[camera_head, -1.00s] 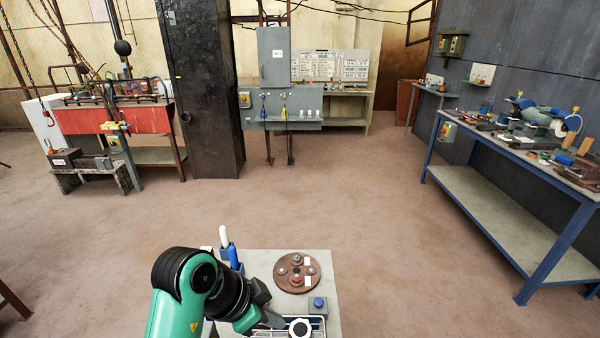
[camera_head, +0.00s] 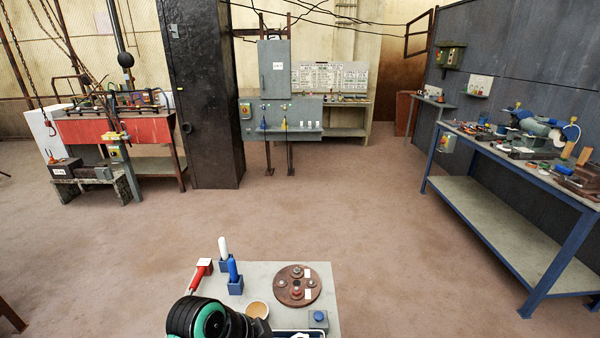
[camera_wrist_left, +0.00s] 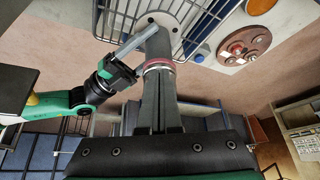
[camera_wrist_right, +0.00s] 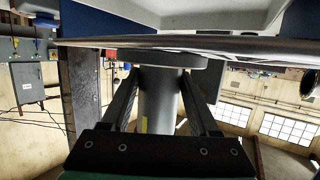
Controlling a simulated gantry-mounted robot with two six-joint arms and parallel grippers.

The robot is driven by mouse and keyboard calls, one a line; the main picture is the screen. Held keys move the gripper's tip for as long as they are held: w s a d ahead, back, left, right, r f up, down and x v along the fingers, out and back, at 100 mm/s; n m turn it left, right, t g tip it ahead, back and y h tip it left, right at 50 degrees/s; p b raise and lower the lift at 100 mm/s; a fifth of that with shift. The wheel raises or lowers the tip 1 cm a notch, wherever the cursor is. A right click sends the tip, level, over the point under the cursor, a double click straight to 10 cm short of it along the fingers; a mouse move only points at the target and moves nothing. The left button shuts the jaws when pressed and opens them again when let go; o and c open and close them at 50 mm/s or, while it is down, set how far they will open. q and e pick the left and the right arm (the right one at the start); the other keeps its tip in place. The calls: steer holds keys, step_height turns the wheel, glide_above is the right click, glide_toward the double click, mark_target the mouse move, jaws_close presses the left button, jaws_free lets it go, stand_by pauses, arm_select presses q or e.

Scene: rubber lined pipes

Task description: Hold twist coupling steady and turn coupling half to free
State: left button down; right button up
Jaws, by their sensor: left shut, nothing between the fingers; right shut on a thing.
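In the left wrist view, a grey pipe-like coupling (camera_wrist_left: 156,44) with a dull red ring (camera_wrist_left: 159,65) lies just beyond my left gripper (camera_wrist_left: 159,76). My left gripper is shut and empty; I cannot tell whether its tips touch the ring. My right gripper (camera_wrist_left: 120,72) comes in from the left there, beside the coupling, with a light grey bar crossing between them. In the right wrist view, my right gripper (camera_wrist_right: 160,85) is shut on a grey cylinder (camera_wrist_right: 160,104), one finger on each side, under a wider flange. In the head view the coupling is not visible.
A wire rack (camera_wrist_left: 205,22) stands close around the coupling.

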arm_select(q)
steer(key=shift+w+d, duration=0.25)
steer(key=shift+d, duration=0.3)
stand_by(0.5)
steer(key=shift+s+d, duration=0.15)
stand_by(0.7)
step_height(320, 180, up, 6)
steer(key=shift+s+a, duration=0.2)
steer(key=shift+a, duration=0.2)
stand_by(0.5)
step_height(320, 180, down, 6)
steer(key=shift+a, duration=0.25)
stand_by(0.5)
steer(key=shift+w+d, duration=0.25)
steer(key=shift+d, duration=0.3)
stand_by(0.8)
